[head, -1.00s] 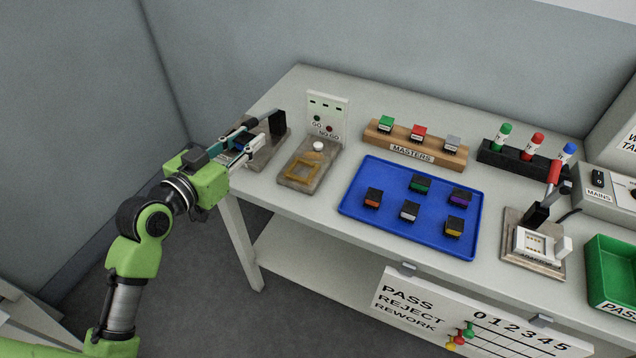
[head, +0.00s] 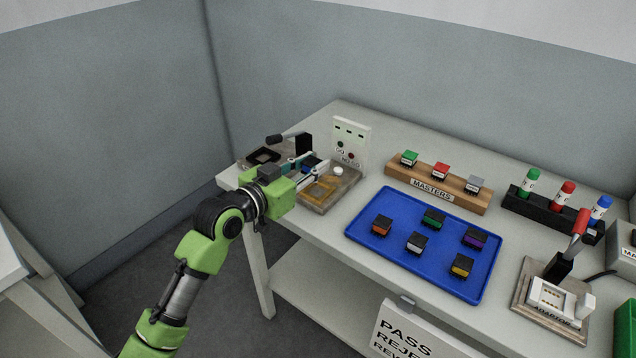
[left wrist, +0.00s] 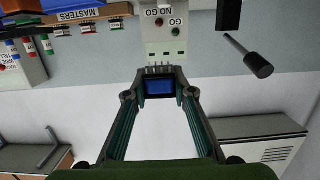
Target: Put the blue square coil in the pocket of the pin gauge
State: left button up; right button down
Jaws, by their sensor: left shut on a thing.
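My left gripper (head: 312,170) is shut on the blue square coil (left wrist: 159,88), and several thin pins stick out beyond the fingertips in the left wrist view. In the head view the coil (head: 311,162) shows as a small blue-and-black block, above or near a grey base with a yellow square frame (head: 322,189) and a white knob (head: 338,171). To its left is a fixture with a dark square pocket (head: 263,155) and a black lever (head: 287,138); this pocket looks empty. I cannot tell from labels which one is the pin gauge. My right gripper is not in view.
A white GO/NO GO panel (head: 351,142) stands behind the fixtures. A blue tray (head: 367,242) with several coloured coils lies to the right. Behind it is the wooden MASTERS rack (head: 450,201). A red-handled adaptor fixture (head: 553,293) stands at far right.

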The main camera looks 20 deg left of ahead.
pick_arm(q)
send_over(317, 191)
notch_tip(317, 191, down, 5)
jog(key=shift+s+f, duration=0.1)
jog(key=shift+s, duration=0.05)
jog(key=shift+f, duration=1.75)
jog(key=shift+f+b, duration=0.2)
jog(key=shift+b, duration=0.2)
jog(key=o, duration=1.1)
jog(key=shift+r, duration=0.1)
